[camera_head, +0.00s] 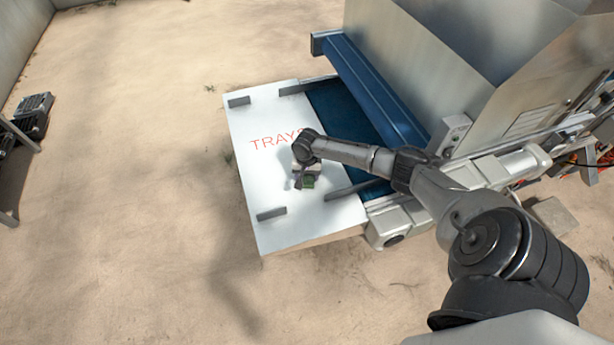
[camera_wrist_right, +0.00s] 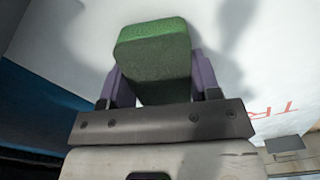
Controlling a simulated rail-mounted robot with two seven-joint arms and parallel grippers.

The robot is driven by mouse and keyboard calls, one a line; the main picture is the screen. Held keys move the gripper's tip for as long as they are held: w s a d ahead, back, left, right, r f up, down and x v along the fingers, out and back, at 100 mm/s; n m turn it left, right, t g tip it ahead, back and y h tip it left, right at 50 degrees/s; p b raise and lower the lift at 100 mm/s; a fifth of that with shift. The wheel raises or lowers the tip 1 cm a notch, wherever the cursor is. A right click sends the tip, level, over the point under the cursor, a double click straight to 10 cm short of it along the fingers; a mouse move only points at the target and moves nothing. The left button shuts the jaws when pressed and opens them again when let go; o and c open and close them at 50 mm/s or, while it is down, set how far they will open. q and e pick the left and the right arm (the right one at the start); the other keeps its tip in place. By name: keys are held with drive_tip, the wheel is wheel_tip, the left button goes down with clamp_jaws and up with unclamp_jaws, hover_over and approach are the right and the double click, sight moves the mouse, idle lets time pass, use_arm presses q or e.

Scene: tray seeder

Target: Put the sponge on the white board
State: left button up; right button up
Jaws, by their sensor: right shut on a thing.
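The sponge (camera_wrist_right: 155,60) is a green block held between the two purple-grey fingers of my right gripper (camera_wrist_right: 152,88) in the right wrist view. The white board (camera_wrist_right: 235,60) fills much of the wrist view's background. My left gripper is not in view.
Grey guide strips stand on the board, one near its front edge (camera_head: 271,213) and one at its far corner (camera_head: 239,101). A blue belt (camera_head: 340,110) and the large metal machine (camera_head: 420,70) lie to the right. Black trays (camera_head: 34,104) are at far left. Most of the board is clear.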

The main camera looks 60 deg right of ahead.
drive_tip(key=shift+f, duration=0.15)
drive_tip(key=o, duration=0.9)
drive_tip(key=shift+r, duration=0.2)
